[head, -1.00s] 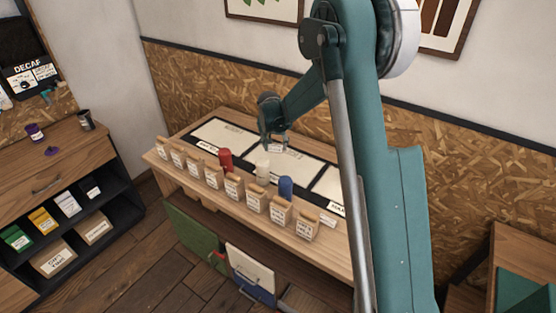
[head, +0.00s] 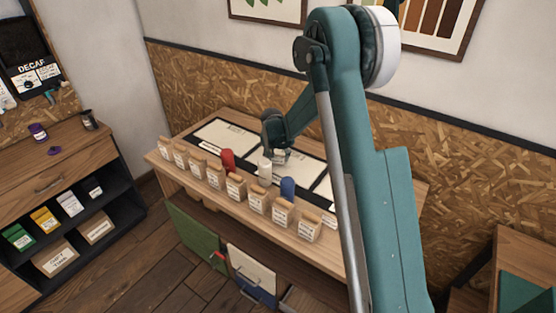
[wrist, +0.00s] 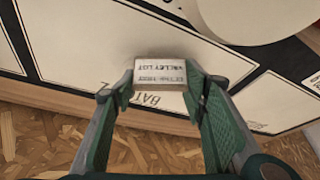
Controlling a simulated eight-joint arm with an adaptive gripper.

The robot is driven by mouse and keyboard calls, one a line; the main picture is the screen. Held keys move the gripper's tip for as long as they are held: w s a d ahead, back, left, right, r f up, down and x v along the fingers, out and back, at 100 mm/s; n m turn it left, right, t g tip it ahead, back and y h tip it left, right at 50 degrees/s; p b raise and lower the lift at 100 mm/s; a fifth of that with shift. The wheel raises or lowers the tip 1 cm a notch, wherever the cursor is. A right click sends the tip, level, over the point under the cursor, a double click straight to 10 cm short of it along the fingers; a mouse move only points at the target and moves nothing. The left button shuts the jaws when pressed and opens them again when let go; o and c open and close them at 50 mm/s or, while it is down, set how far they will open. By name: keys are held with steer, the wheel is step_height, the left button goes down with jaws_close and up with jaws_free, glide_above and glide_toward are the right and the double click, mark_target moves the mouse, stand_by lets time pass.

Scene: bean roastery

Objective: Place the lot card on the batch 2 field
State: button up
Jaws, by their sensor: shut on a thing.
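The lot card (wrist: 160,74) is a small white block with printed lines of text, the top one partly legible as "VALLEY". In the wrist view it is clamped between the tips of my gripper (wrist: 158,88). In the head view my gripper (head: 277,156) is over the middle white field (head: 305,170) of the bench, with the pale card (head: 281,156) at its tips. In the wrist view a white field (wrist: 110,45) lies beneath the card, its lettering starting "BAT" and partly covered. I cannot tell whether the card touches the field.
A red canister (head: 227,159), a white canister (head: 265,169) and a blue canister (head: 287,188) stand in front of the fields. Several labelled paper bags (head: 236,186) line the front edge. The left field (head: 222,136) looks mostly clear. The chipboard wall is close behind the bench.

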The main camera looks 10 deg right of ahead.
steer(key=shift+f, duration=0.8)
steer(key=shift+f, duration=0.1)
steer(key=o, duration=0.8)
steer(key=v, duration=1.2)
stand_by(0.3)
